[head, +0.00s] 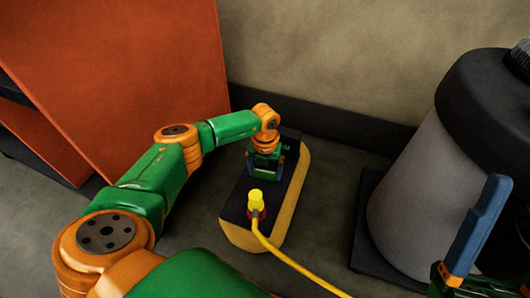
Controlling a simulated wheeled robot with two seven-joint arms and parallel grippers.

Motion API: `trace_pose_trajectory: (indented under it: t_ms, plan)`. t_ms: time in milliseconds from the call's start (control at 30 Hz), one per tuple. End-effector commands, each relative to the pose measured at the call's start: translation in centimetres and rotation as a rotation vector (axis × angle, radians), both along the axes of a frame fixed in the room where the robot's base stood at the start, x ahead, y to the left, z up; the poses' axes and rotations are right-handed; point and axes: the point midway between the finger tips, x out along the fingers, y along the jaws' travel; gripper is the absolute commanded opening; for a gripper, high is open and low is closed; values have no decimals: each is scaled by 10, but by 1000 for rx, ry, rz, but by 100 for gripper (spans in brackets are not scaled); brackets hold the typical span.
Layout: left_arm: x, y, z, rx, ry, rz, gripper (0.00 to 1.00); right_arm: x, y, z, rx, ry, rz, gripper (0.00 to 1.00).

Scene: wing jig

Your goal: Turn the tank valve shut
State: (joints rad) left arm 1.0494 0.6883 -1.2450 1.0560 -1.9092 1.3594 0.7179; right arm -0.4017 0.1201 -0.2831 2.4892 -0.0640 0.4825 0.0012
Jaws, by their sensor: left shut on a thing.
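A low yellow unit with a dark top (236,205) stands on the floor in the middle of the head view. A yellow knob-like fitting (256,198) with a yellow hose (285,257) stands at its near end. My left gripper (265,176) points down onto the dark top, behind the yellow fitting. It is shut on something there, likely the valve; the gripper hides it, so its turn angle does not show. My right gripper (476,232) is partly in view at the lower right, with a blue finger; its jaw gap cannot be judged.
A large grey cylinder with a black top (410,205) stands on a dark base at the right, close to my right gripper. Orange panels (130,80) lean at the left. A wall closes the back. Some floor between the unit and the cylinder is free, crossed by the hose.

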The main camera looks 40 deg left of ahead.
Motion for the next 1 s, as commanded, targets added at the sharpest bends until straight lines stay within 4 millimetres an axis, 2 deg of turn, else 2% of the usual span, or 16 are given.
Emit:
trace_pose_trajectory:
  t_ms: [400,900,933,967,1000]
  plan:
    - [-2,-2,-1,-4,6,-147,34,19,2,-13,-28,114,-11,76]
    - [-2,-2,-1,-4,7,-163,34,21,3,-14,-32,126,-12,76]
    - [-2,-2,-1,-4,7,-163,95,21,3,-14,-32,126,-12,76]
    - [-2,-1,-1,-3,6,-162,100,21,3,-14,-32,126,-12,76]
    - [-2,-1,-1,-3,6,-162,100,21,3,-14,-31,125,-12,76]
